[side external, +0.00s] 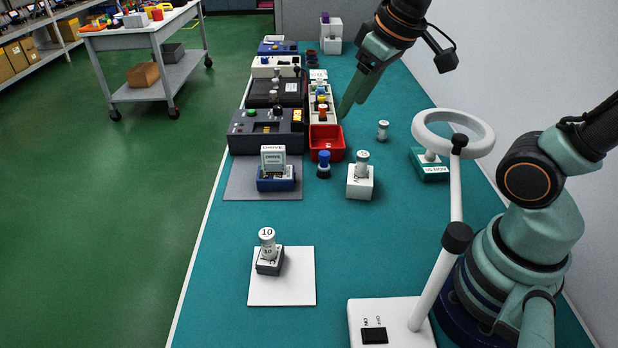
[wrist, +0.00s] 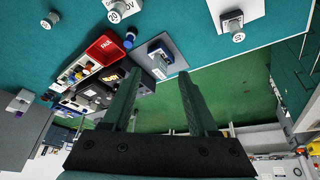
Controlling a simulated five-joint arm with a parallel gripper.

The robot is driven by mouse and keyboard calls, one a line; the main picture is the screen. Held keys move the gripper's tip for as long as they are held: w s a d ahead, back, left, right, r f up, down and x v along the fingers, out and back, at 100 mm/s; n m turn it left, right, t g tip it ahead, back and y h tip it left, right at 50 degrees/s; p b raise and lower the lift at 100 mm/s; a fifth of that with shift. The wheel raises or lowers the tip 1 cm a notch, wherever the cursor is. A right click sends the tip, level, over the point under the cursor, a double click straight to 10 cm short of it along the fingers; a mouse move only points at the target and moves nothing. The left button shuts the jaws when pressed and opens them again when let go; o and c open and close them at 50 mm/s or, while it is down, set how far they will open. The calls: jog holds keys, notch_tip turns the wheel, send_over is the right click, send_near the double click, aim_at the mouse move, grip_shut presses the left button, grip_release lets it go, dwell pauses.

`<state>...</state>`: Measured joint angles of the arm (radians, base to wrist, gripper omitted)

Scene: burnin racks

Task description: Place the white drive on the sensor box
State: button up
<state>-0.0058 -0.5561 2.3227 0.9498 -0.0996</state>
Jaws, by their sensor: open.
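The white drive (side external: 273,158) stands upright in a blue dock (side external: 276,183) on a grey mat, left of the red bin. The dock and drive also show in the wrist view (wrist: 158,57), beyond and between the fingertips. A white box (side external: 360,185) with a grey cylinder on top stands right of the dock. A green box (side external: 431,168) stands further right, partly behind the ring lamp. Their lettering is too small to tell which is the sensor box. My gripper (side external: 344,112) is open and empty, raised near the red bin, apart from the drive; its fingers also show in the wrist view (wrist: 158,76).
A red bin (side external: 326,143) and a blue-topped peg (side external: 323,165) stand near the dock. A row of dark devices (side external: 266,130) runs behind. A ring lamp (side external: 455,200) rises at the right. A white mat (side external: 295,285) holds a dark block with a cylinder marked 10 (side external: 267,241).

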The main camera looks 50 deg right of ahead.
jog(key=shift+s+d+f+m+t, duration=0.1)
jog(key=shift+s+f+m+t, duration=0.2)
jog(key=shift+s, duration=0.45)
jog(key=shift+s+f+m+t, duration=0.1)
jog(key=shift+s+f+m, duration=0.2)
jog(key=shift+s+f, duration=0.3)
jog(key=shift+s+r, duration=0.1)
jog(key=shift+r, duration=0.05)
